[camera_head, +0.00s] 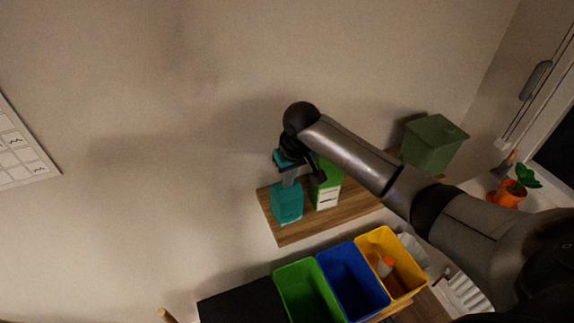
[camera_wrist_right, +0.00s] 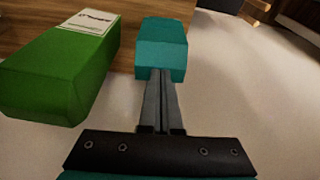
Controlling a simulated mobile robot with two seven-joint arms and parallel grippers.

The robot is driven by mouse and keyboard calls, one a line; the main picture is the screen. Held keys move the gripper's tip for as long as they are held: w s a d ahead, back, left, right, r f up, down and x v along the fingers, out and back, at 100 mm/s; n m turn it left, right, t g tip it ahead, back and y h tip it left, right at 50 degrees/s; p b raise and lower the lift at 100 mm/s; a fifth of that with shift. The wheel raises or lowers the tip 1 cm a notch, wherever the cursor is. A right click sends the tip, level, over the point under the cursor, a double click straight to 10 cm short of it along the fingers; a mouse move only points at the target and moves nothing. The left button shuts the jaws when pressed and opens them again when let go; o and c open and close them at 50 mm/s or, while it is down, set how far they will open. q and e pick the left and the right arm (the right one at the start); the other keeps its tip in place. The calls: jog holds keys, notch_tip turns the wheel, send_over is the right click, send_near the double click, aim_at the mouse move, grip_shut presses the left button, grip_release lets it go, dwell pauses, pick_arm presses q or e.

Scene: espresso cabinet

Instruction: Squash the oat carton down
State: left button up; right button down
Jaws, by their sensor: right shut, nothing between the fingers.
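A teal carton (camera_head: 286,205) stands on a wooden shelf (camera_head: 290,233) near its left end. A green carton (camera_head: 327,190) with a white label stands just right of it. I cannot read which of them is the oat carton. My right gripper (camera_head: 288,184) points down over the teal carton, shut and empty. In the right wrist view its closed fingers (camera_wrist_right: 159,78) reach the teal carton (camera_wrist_right: 162,42); I cannot tell if they press on it. The green carton (camera_wrist_right: 65,72) is beside the fingers, apart from them. My left gripper is not in view.
Green, blue and yellow open bins (camera_head: 303,292) stand below the shelf; the yellow one (camera_head: 392,262) holds an orange-capped bottle. A lidded green container (camera_head: 432,143) is at the shelf's right end. A potted plant (camera_head: 508,193) is farther right.

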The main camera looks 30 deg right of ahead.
jog(key=shift+s+f, duration=0.1)
jog(key=shift+f, duration=0.05)
jog(key=shift+s+d+r+p, duration=0.1)
jog(key=shift+s+r+p, duration=0.1)
jog(key=shift+s+p, duration=0.4)
jog(key=shift+s+r+p, duration=0.15)
jog(key=shift+s+p, duration=0.25)
jog(key=shift+p, duration=0.25)
jog(key=shift+s+r, duration=0.1)
jog(key=shift+s, duration=0.35)
jog(key=shift+r, duration=0.1)
jog(key=v, duration=1.5)
